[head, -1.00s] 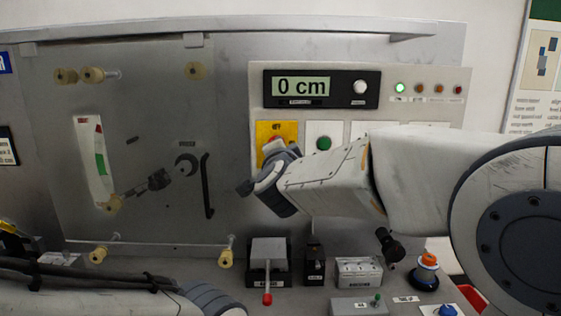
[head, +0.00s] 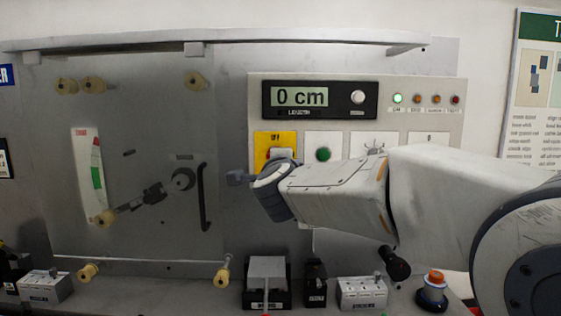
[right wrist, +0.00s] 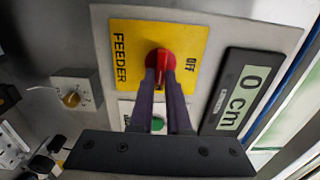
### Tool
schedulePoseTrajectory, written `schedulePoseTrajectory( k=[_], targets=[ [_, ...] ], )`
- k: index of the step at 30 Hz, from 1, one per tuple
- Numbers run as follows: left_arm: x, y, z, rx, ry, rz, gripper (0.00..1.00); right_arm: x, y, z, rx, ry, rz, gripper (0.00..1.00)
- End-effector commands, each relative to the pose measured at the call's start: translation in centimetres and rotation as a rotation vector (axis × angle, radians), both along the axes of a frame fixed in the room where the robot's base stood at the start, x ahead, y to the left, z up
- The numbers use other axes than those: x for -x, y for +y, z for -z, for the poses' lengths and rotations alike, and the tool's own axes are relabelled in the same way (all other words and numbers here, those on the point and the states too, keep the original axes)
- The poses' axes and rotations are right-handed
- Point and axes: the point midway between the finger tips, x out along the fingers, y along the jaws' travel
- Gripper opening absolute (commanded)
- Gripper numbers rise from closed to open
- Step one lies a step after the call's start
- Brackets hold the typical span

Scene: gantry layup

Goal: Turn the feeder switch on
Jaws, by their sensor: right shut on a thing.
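The feeder switch is a red rotary knob (right wrist: 161,60) on a yellow plate (right wrist: 120,75) marked FEEDER and OFF. The knob's exact pointing is hard to tell. My left gripper is not in view.
The panel display (head: 320,98) reads 0 cm, with a lit green lamp (head: 397,98) to its right. A green button (head: 323,154) sits just right of the yellow plate. Several boxes, including a grey-topped one (head: 267,268), and an orange-topped button (head: 436,277) stand below.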

Motion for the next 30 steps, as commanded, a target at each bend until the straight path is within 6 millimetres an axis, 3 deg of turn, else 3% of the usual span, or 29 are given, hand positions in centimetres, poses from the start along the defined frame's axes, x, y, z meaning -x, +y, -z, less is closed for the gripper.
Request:
schedulePoseTrajectory(
  k=[8, 9, 11, 12, 23, 30],
  targets=[
    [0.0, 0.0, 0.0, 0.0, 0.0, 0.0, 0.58, 0.0, 0.0, 0.1, -0.004, 0.002, 0.001, 0.0],
    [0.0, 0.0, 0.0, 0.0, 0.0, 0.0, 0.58, 0.0, 0.0, 0.1, -0.004, 0.002, 0.001, 0.19],
    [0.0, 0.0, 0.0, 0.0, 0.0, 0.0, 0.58, 0.0, 0.0, 0.1, -0.004, 0.002, 0.001, 0.42],
    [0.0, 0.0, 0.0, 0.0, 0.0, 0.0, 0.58, 0.0, 0.0, 0.1, -0.004, 0.002, 0.001, 0.45],
    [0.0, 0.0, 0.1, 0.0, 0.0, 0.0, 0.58, 0.5, 0.0, 0.0, -0.003, 0.0, 0.0, 0.45],
    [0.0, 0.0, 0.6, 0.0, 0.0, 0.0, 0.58, 4.6, 0.1, 0.0, -0.004, -0.002, -0.004, 0.45]
  ],
)
